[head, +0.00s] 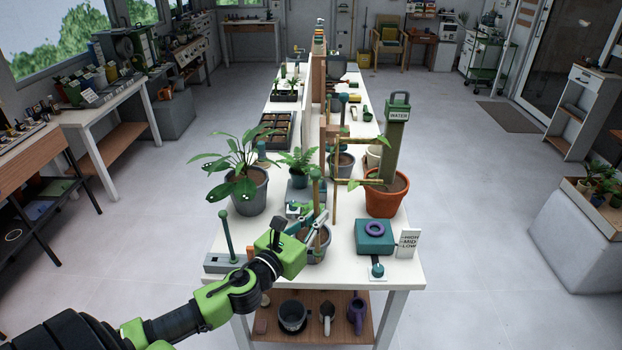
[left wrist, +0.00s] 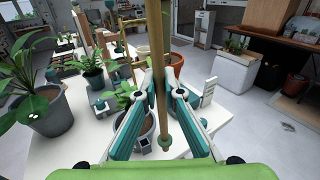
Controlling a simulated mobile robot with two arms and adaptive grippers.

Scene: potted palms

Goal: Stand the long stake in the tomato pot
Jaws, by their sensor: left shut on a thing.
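My left gripper (head: 314,222) is shut on a long brown stake (head: 317,191). In the left wrist view the stake (left wrist: 157,45) stands nearly upright between the fingers (left wrist: 160,92), with a greenish collar near its lower end. A grey pot (head: 317,258) with a small green plant is just beyond and below the gripper; it also shows in the left wrist view (left wrist: 143,138). I cannot tell whether the stake's tip touches this pot or its soil. A terracotta pot (head: 386,207) with soil stands to the right. No label shows which pot holds the tomato. My right gripper is not in view.
Canes rise behind the gripper. The front right corner is clear.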

